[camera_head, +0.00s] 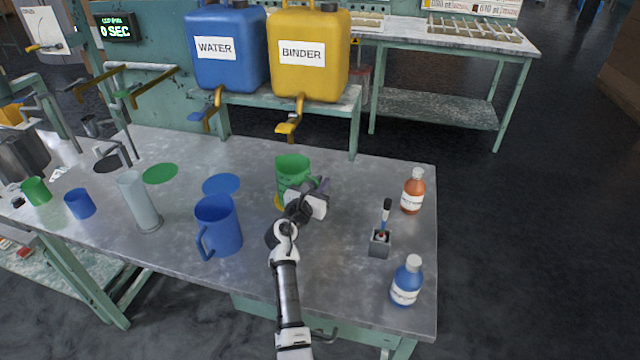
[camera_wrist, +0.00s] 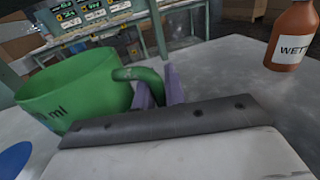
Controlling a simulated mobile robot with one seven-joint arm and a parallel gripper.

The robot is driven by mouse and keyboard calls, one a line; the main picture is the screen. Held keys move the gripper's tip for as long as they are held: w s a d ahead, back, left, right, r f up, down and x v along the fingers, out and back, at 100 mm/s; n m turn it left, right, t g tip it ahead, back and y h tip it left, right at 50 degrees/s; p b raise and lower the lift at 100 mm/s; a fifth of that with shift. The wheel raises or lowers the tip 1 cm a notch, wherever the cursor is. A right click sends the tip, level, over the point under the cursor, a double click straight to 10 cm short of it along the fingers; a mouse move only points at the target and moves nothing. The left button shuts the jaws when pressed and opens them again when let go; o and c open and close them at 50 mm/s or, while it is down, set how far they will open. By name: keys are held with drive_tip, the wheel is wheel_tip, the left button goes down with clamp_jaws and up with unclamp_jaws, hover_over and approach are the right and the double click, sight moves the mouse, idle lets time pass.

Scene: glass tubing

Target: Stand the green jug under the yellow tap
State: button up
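The green jug (camera_head: 291,168) is upright near the table's far edge, in front of and below the yellow tap (camera_head: 288,127) of the yellow BINDER tank. A sliver of a yellow disc (camera_head: 278,203) shows at its lower left; my gripper hides part of the jug's base, so I cannot tell whether it touches the table. In the wrist view the jug (camera_wrist: 75,92) stands to the left, its handle (camera_wrist: 138,74) running between my purple fingers. My gripper (camera_wrist: 160,88) has its fingers close together, shut on that handle, at the jug's right side.
A blue jug (camera_head: 219,228), a clear cylinder (camera_head: 139,203) and blue and green discs lie left. To the right stand an orange-brown bottle (camera_head: 412,193), a small holder (camera_head: 380,243) and a blue bottle (camera_head: 406,284). The blue WATER tank (camera_head: 228,50) is beside the BINDER tank (camera_head: 308,55).

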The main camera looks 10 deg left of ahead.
drive_tip(key=o, duration=0.4)
drive_tip(key=shift+s+r, duration=0.1)
drive_tip(key=shift+r, duration=0.05)
drive_tip(key=b+v, duration=0.2)
drive_tip(key=v, duration=1)
drive_tip(key=shift+a+r, duration=0.1)
drive_tip(key=shift+r, duration=0.05)
